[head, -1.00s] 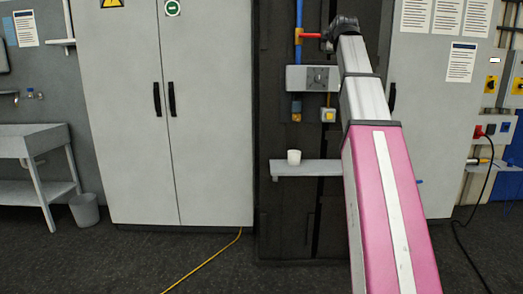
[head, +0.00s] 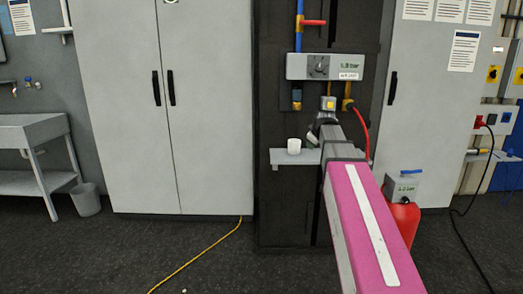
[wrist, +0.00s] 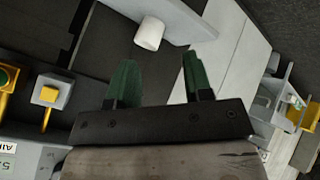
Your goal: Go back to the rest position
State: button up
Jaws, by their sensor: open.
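My gripper (wrist: 158,60) shows in the wrist view with two green fingers spread apart and nothing between them. In the head view my gripper (head: 314,137) is small and partly hidden at the far end of my pink and grey arm. It is in front of the dark wall panel, below the grey control box (head: 325,67) and close to the right of a white cup (head: 294,146). The cup also shows in the wrist view (wrist: 149,33), beyond the fingertips and apart from them.
The cup stands on a narrow grey shelf (head: 283,159). A red-handled valve (head: 313,22) is on the blue pipe above. A red tank (head: 405,220) stands right of my arm. A yellow cable (head: 197,257) lies on the floor, which is otherwise mostly clear at the left.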

jog(key=s+a+f+m+g, duration=0.1)
jog(key=s+f+m+g, duration=0.2)
jog(key=s+f, duration=0.6)
jog(key=s+a+f+m+g, duration=0.1)
jog(key=s+f+m+g, duration=0.1)
jog(key=s+f, duration=0.7)
jog(key=s+a+f+m+g, duration=0.2)
jog(key=s+f, duration=0.7)
jog(key=f, duration=1.1)
jog(key=shift+s+f+m+g, duration=0.25)
jog(key=shift+m+g, duration=0.55)
jog(key=shift+m, duration=0.3)
